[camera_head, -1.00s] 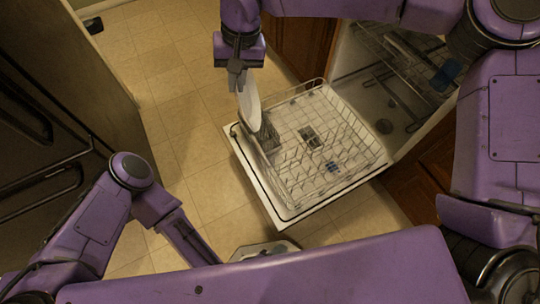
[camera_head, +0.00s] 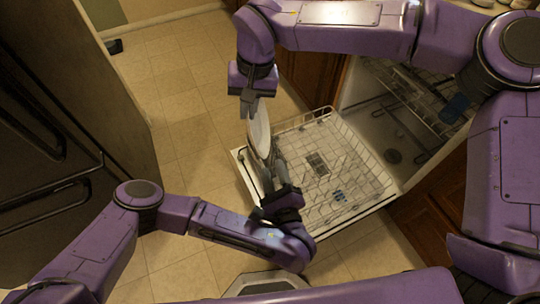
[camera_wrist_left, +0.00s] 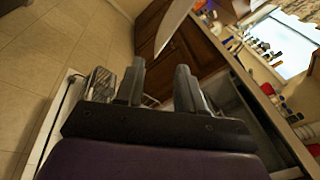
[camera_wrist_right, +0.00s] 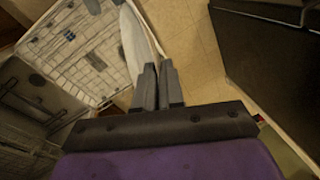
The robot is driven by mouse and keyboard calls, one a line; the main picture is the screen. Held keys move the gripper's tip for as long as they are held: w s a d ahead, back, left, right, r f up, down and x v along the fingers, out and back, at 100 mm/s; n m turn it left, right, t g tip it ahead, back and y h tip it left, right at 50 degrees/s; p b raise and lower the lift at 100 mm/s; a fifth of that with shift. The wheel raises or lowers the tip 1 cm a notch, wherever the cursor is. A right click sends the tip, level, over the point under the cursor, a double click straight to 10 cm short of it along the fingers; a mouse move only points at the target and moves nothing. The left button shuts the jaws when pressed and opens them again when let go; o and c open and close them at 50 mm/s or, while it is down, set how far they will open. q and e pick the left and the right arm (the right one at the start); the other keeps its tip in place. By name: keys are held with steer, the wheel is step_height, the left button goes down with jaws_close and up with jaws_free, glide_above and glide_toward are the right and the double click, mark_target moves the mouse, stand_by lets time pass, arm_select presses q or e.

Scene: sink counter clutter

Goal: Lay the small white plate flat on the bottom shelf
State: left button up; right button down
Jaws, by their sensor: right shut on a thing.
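The small white plate (camera_head: 260,130) is held on edge, tilted steeply, above the left side of the dishwasher's bottom rack (camera_head: 335,160). My right gripper (camera_head: 253,112) is shut on the plate's upper rim; the plate hangs from its fingers and also shows in the right wrist view (camera_wrist_right: 132,40). My left gripper (camera_head: 272,172) is just below the plate, over the rack's left edge. Its fingers (camera_wrist_left: 158,72) are apart with nothing between them. The plate (camera_wrist_left: 174,24) shows beyond them, clear of the fingertips. My left arm hides the rack's near left corner.
The rack sits on the lowered dishwasher door, mostly empty. A cutlery basket (camera_wrist_left: 97,82) is at its left side. The upper rack (camera_head: 405,90) is inside the dishwasher at right. Dark appliances (camera_head: 60,130) stand at left, with open floor (camera_head: 190,120) between.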

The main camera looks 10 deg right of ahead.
mark_target(265, 137)
arm_select(q)
steer(key=w, duration=0.5)
steer(key=w+a, duration=0.1)
steer(key=w, duration=0.2)
steer(key=shift+w, duration=0.2)
jaws_close()
arm_select(e)
steer(key=c, duration=1.2)
jaws_free()
steer(key=shift+o, duration=0.2)
